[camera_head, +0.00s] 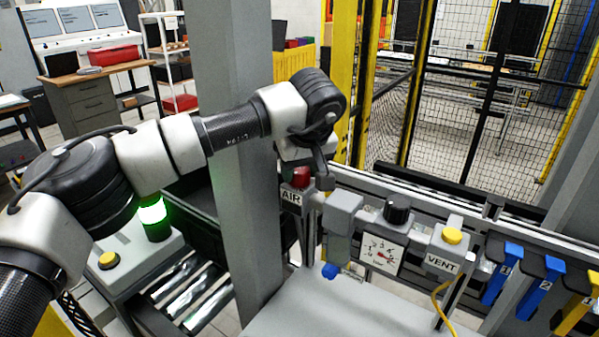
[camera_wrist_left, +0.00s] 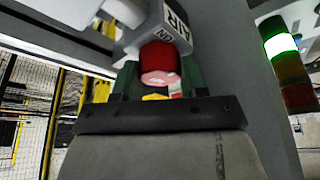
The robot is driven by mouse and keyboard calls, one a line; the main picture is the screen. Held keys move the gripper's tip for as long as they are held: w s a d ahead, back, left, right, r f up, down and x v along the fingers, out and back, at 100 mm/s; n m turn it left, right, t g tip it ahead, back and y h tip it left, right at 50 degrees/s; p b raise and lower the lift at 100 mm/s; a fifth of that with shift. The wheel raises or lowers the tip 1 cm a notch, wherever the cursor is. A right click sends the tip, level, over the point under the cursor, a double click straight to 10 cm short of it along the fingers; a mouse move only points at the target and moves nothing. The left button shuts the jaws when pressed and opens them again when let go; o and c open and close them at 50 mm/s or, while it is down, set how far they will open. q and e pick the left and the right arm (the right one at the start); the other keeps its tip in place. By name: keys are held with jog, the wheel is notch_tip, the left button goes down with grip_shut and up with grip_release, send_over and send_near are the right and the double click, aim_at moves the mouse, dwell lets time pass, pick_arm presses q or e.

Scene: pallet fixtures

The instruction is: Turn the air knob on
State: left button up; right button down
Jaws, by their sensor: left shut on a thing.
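The red air knob (camera_head: 298,176) sits above a white "AIR" label on the fixture rail in the head view. In the left wrist view the same red knob (camera_wrist_left: 158,60) sticks out of a grey block marked "AIR" and "ON". My left gripper (camera_head: 308,178) reaches it from above, its fingers partly hidden by the wrist. In the wrist view the dark green fingers of the left gripper (camera_wrist_left: 160,80) stand on both sides of the knob, shut on it. The knob's exact turn angle is hard to tell. My right gripper is not in view.
Right of the knob are a grey valve unit, a pressure gauge (camera_head: 380,254), a black knob (camera_head: 398,208) and a yellow "VENT" button (camera_head: 452,236). A grey post (camera_head: 240,150) stands close behind my left arm. A lit green signal light (camera_head: 153,212) is at left.

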pick_arm(q)
jog(key=n+y, duration=0.1)
jog(key=n, duration=0.2)
jog(key=shift+r+n+g, duration=0.15)
jog(key=shift+n+g, duration=0.15)
jog(key=shift+n, duration=0.1)
jog(key=shift+w+n+g+y+p, duration=0.1)
jog(key=shift+n+g+y+p, duration=0.55)
jog(key=shift+n, duration=1.05)
jog(key=o, duration=0.9)
jog(key=shift+d, duration=0.1)
jog(key=shift+o, duration=0.2)
jog(key=shift+d+r, duration=0.1)
jog(key=shift+r, duration=0.1)
jog(key=b+v, duration=0.1)
jog(key=v, duration=0.9)
jog(key=shift+b, duration=0.3)
